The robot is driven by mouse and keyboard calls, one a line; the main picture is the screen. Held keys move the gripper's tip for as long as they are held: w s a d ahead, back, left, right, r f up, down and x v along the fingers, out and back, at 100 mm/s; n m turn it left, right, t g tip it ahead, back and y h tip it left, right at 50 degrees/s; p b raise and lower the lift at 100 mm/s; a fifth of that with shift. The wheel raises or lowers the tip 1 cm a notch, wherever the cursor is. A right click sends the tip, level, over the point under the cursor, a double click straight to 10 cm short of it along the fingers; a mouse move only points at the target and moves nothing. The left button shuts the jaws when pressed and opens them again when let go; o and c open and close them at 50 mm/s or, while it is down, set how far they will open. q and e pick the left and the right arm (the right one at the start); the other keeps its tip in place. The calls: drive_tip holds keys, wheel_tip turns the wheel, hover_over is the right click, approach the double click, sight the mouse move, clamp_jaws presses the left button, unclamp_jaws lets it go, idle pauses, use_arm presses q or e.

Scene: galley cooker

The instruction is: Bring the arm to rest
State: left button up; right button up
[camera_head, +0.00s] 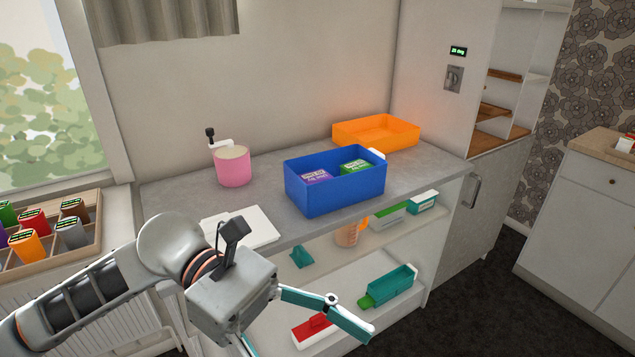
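My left arm comes in from the left, and its gripper (305,340) hangs in front of the counter and the open shelves below it. The lower finger is partly cut off by the bottom edge of the picture. My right gripper is not in view.
On the grey counter (265,190) stand a pink pot (232,168), a white board (240,228), a blue bin (335,190) holding purple and green boxes, and an orange tray (376,133). Teal containers (390,286) and a red item (313,330) lie on shelves below.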

use_arm(q)
drive_tip(key=w+d+r+n+t+h, duration=0.1)
drive_tip(key=w+r+n+t+h, duration=0.3)
drive_tip(key=w+n+t+h, duration=0.75)
drive_tip(key=w+a+f+n+t+y, duration=0.4)
drive_tip(key=f+n+t, duration=0.2)
drive_tip(key=n, duration=0.6)
drive_tip(key=w+a+f+n+t+y, duration=0.3)
drive_tip(key=w+f+n+t+y, duration=0.25)
drive_tip(key=n, duration=0.75)
drive_tip(key=s+a+f+n+y, duration=0.1)
drive_tip(key=a+f+n+y, duration=0.25)
drive_tip(key=f, duration=0.35)
drive_tip(key=s+a+f+n+y, duration=0.2)
drive_tip(key=a+f+n+y, duration=0.1)
drive_tip(key=f+n, duration=0.3)
drive_tip(key=s+a+f+n+y, duration=0.1)
drive_tip(key=a+f+n+y, duration=0.2)
drive_tip(key=f, duration=0.5)
drive_tip(key=s+a+f+n+g+y, duration=0.1)
drive_tip(key=s+a+f+n+g, duration=0.1)
drive_tip(key=s+f, duration=0.4)
drive_tip(key=s+a+f+n+g+y, duration=0.2)
drive_tip(key=s+a+f+n, duration=0.2)
drive_tip(key=f, duration=0.6)
drive_tip(key=s, duration=0.2)
drive_tip(key=shift+s, duration=0.3)
